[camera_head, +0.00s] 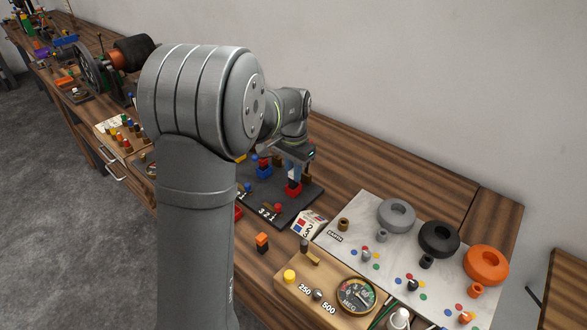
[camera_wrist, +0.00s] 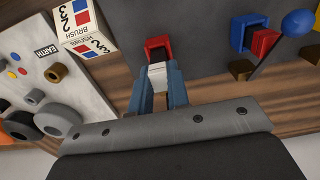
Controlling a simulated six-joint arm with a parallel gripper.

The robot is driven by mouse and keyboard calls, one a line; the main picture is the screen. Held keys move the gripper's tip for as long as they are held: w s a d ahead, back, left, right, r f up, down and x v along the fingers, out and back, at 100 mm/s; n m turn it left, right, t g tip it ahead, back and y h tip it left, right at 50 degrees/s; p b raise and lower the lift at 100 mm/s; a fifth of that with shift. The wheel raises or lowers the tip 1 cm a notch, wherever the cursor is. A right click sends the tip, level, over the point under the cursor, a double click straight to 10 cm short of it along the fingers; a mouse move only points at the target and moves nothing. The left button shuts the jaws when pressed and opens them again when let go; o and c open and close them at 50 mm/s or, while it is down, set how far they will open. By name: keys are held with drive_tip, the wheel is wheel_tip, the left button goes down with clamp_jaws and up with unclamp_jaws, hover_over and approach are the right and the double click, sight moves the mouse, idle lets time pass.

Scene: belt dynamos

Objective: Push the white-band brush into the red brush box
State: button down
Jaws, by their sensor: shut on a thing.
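The red brush box (camera_head: 293,189) stands on the dark base plate (camera_head: 302,202), below my gripper. In the wrist view the red brush box (camera_wrist: 157,42) is just beyond my fingertips, with a dark opening or face towards me. My gripper (camera_wrist: 159,78) has its two blue-grey fingers shut on the white-band brush (camera_wrist: 157,72). Its white band shows between the fingertips, right at the box's edge. I cannot tell whether its tip is inside the box. In the head view my gripper (camera_head: 292,168) is above the red box, and the brush is hidden.
A blue box (camera_head: 263,173) with red parts stands left of the red box. Blue and red knobs (camera_head: 277,208) sit on the plate's near side. A white card block (camera_head: 309,224) lies nearby. A pale board (camera_head: 340,230) with rings is to the right, and a meter (camera_head: 356,295) nearer.

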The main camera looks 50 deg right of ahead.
drive_tip(key=shift+f, duration=1.05)
drive_tip(key=c, duration=1.3)
unclamp_jaws()
wheel_tip(320, 180, up, 18)
drive_tip(key=shift+f, duration=0.25)
wheel_tip(320, 180, down, 17)
drive_tip(key=shift+f, duration=0.2)
drive_tip(key=shift+r, duration=0.15)
